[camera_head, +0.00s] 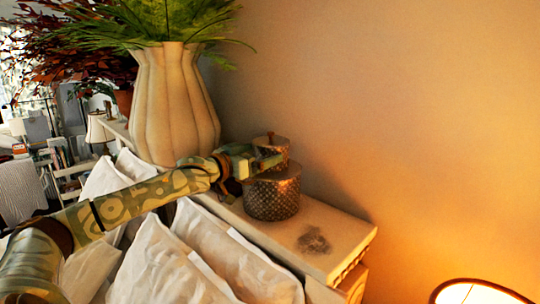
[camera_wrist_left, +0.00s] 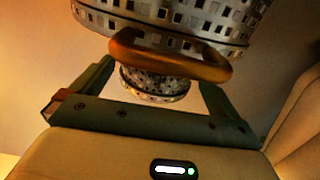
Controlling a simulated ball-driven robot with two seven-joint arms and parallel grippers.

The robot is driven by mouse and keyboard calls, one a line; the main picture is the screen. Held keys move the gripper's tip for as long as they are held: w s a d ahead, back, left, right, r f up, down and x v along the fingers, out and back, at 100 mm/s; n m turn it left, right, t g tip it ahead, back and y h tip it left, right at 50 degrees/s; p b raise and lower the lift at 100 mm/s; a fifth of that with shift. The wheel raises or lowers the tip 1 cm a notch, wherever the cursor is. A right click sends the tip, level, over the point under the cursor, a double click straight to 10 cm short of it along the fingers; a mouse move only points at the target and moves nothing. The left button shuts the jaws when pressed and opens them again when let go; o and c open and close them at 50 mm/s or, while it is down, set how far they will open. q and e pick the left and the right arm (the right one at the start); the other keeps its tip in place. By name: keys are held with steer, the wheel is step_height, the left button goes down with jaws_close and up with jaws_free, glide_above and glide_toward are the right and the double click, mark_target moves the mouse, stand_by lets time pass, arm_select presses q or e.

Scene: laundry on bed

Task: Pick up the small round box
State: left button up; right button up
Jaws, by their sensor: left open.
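The small round box (camera_head: 272,144), patterned and metallic with a small knob on top, sits on a larger round patterned box (camera_head: 272,196) on the ledge. My left gripper (camera_head: 262,162) reaches in from the left at the small box and partly covers its front. In the left wrist view my left gripper (camera_wrist_left: 158,82) is open, its fingers apart on either side of a small patterned round part (camera_wrist_left: 155,84) and an orange-brown ring (camera_wrist_left: 170,61). A larger patterned round body (camera_wrist_left: 165,18) fills the top. I cannot tell whether the fingers touch anything. My right gripper is not in view.
A large ribbed vase (camera_head: 172,105) with green leaves stands left of the boxes, close to my arm. The ledge (camera_head: 330,245) has bare room in front, with a dark patch. White pillows (camera_head: 165,265) lie below. A lit lamp (camera_head: 478,292) is at lower right.

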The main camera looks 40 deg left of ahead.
arm_select(q)
steer(key=w+p, duration=0.1)
steer(key=w, duration=0.2)
steer(key=shift+d+p, duration=0.2)
steer(key=shift+p, duration=0.1)
steer(key=shift+w+f, duration=0.1)
steer(key=shift+w, duration=0.1)
steer(key=shift+s, duration=0.1)
steer(key=shift+c, duration=0.7)
steer(key=c, duration=0.7)
